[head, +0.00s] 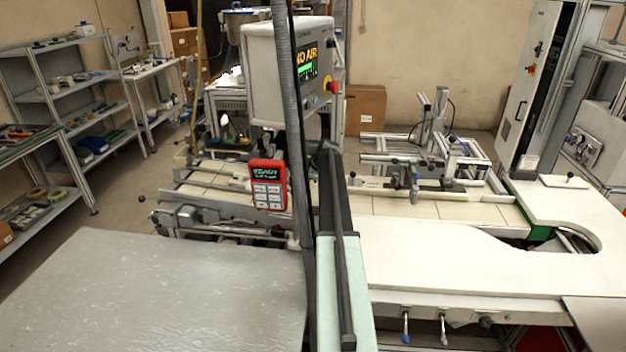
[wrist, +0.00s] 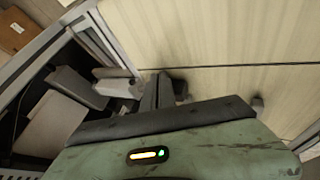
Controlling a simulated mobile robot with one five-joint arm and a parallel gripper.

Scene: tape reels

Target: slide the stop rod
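In the head view, a thin rod with a black ball end (head: 142,199) sticks out at the left end of the conveyor. I cannot tell if it is the stop rod; other black-knobbed parts stand along the conveyor. My gripper (wrist: 205,98) shows in the wrist view past a scuffed green housing, over a pale, seamed surface. A dark upright piece stands left of its middle and a small dark piece to the right. Whether these are both fingers, and how far apart they are, is unclear. In the head view my arm hides the gripper's tips.
A red handheld unit (head: 267,184) hangs below a grey control box (head: 284,75). A white tabletop (head: 440,255) lies to the right, a grey table (head: 150,290) to the front left. Shelves (head: 75,100) stand at the far left. A metal frame (head: 430,150) rises over the conveyor (head: 400,207).

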